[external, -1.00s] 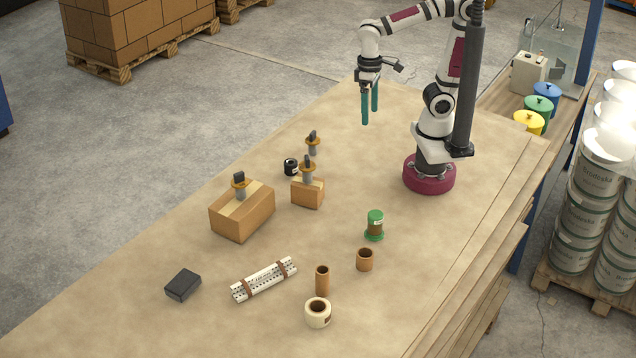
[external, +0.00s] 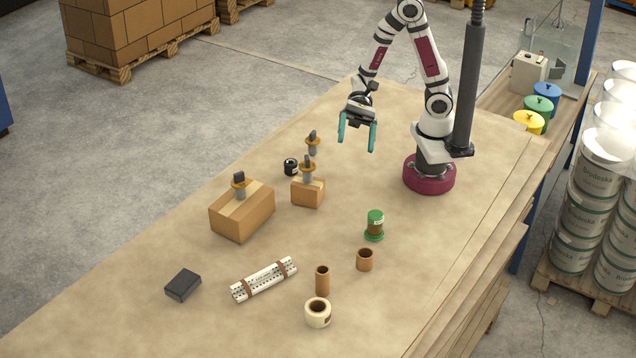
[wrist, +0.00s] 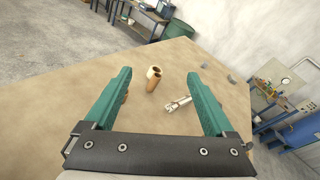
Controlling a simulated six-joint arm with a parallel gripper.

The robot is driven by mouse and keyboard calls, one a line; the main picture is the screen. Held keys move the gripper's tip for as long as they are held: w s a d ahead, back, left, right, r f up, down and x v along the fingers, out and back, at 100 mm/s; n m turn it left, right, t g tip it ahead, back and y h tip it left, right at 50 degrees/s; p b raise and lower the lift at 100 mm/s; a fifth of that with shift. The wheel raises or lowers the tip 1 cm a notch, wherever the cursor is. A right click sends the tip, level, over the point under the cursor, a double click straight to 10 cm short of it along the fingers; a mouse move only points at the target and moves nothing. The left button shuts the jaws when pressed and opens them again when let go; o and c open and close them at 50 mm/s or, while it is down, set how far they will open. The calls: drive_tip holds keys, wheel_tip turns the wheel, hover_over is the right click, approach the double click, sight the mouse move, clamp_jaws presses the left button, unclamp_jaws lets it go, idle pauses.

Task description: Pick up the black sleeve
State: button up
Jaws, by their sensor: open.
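The black sleeve (external: 291,167) looks like a short black cylinder with a pale mark on its side. It stands on the table left of the small cardboard box in the external view. I cannot make it out in the wrist view. My gripper (external: 356,146) has two teal fingers spread apart with nothing between them. It hangs above the table, to the right of the sleeve and apart from it. The fingers (wrist: 158,74) also show wide open in the wrist view.
Close to the sleeve are a small cardboard box (external: 308,193) with an orange-collared tool on it and another such tool (external: 312,143). A larger box (external: 242,213) stands to the left.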

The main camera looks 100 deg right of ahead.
drive_tip(key=w+d+f+m+t+h, duration=0.4)
drive_tip(key=w+d+f+m+t, duration=0.1)
drive_tip(key=w+d+m+t, duration=0.35)
drive_tip(key=m+h, duration=1)
drive_tip(key=h, duration=0.1)
approach(292, 166)
drive_tip(key=shift+w+d+f, duration=1.05)
drive_tip(key=shift+w+f, duration=0.05)
drive_tip(key=shift+f, duration=0.15)
drive_tip(key=x, duration=0.7)
drive_tip(key=shift+w+f, duration=0.15)
drive_tip(key=shift+w, duration=0.05)
clamp_jaws()
